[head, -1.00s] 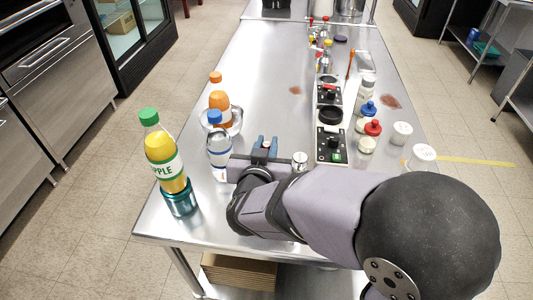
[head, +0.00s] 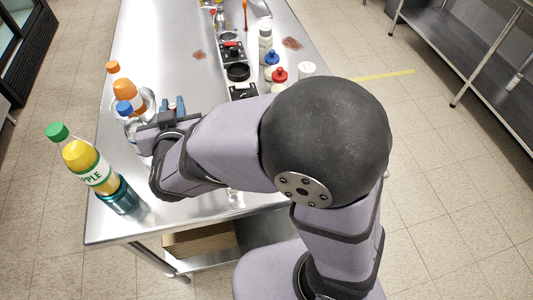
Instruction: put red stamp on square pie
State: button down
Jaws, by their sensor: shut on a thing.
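My gripper (head: 173,107) is over the near left part of the steel table, just right of the blue-capped bottle. Its two blue fingertips point away from me. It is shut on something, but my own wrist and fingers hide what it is. A red-topped piece with a white base (head: 279,76) stands on the table right of the black devices; I cannot tell if it is the red stamp. A blue-topped piece (head: 271,59) stands behind it. I cannot make out a square pie; my arm covers part of the table.
Orange-capped (head: 125,90) and blue-capped (head: 126,111) bottles stand behind. Black devices (head: 233,53) line the middle. The steel table (head: 160,45) is clear at back left.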

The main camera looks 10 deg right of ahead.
jog(key=shift+s+a+r+p, duration=0.25)
jog(key=shift+r+p, duration=0.35)
jog(key=shift+p, duration=0.3)
jog(key=shift+s+f+p, duration=0.15)
jog(key=shift+s+p, duration=0.1)
jog(key=shift+p, duration=0.6)
jog(key=s+d+m+g+h+p, duration=0.3)
jog(key=s+d+m+h, duration=0.25)
jog(key=d, duration=0.45)
jog(key=s+d+m+g+h+p, duration=0.25)
jog(key=s+d+m+h, duration=0.35)
jog(key=d, duration=0.5)
jog(key=shift+n+h, duration=0.25)
jog(key=shift+n, duration=0.2)
jog(key=shift+w+a+f+p, duration=0.1)
jog(key=shift+f+p, duration=0.05)
jog(key=shift+f, duration=0.75)
jog(key=shift+w+a+f+p, duration=0.1)
jog(key=shift+w+f, duration=0.05)
jog(key=shift+f, duration=0.75)
jog(key=shift+w+a+f+p, duration=0.1)
jog(key=shift+f+p, duration=0.05)
jog(key=shift+f, duration=0.75)
jog(key=shift+f, duration=0.1)
jog(key=shift+f, duration=2)
jog(key=shift+f, duration=0.15)
